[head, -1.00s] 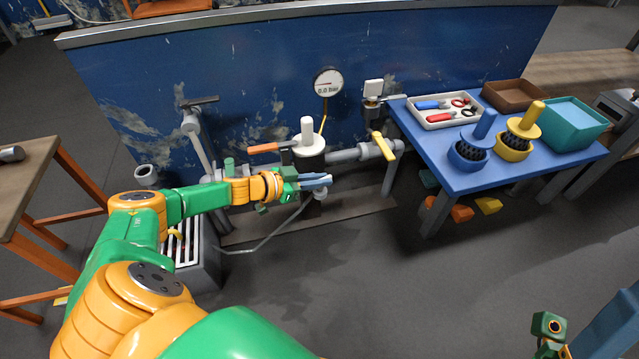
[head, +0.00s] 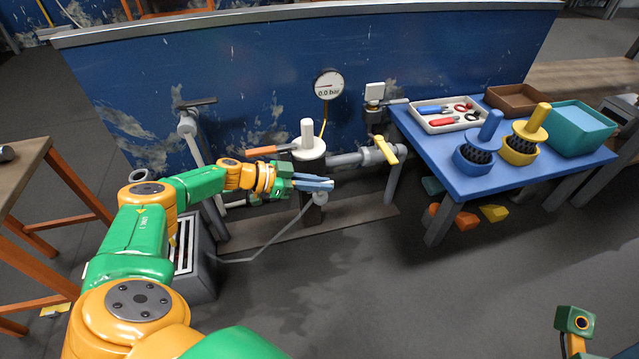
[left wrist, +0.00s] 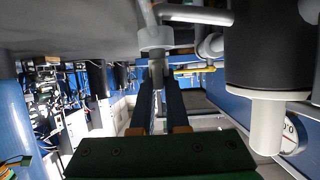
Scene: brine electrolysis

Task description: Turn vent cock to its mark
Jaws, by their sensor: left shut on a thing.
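A small grey cock (head: 320,197) sits low on the pipework, below the black vessel with the white top (head: 308,148). My left gripper (head: 322,184) reaches it from the left in the head view. In the left wrist view my left gripper (left wrist: 158,75) has its two dark fingers closed around a grey stem below the round grey collar (left wrist: 155,39). The fingers hide part of the stem. No mark for the cock can be made out. My right gripper is not in view; only a green and orange part of my right arm shows at the bottom right.
A gauge (head: 328,85) reading 0.0 bar, an orange lever (head: 266,151) and a yellow-handled valve (head: 385,149) are close by. The blue table (head: 440,165) at the right carries a tray, brushes and bins. A grated grey box (head: 200,270) stands below my left arm. The front floor is clear.

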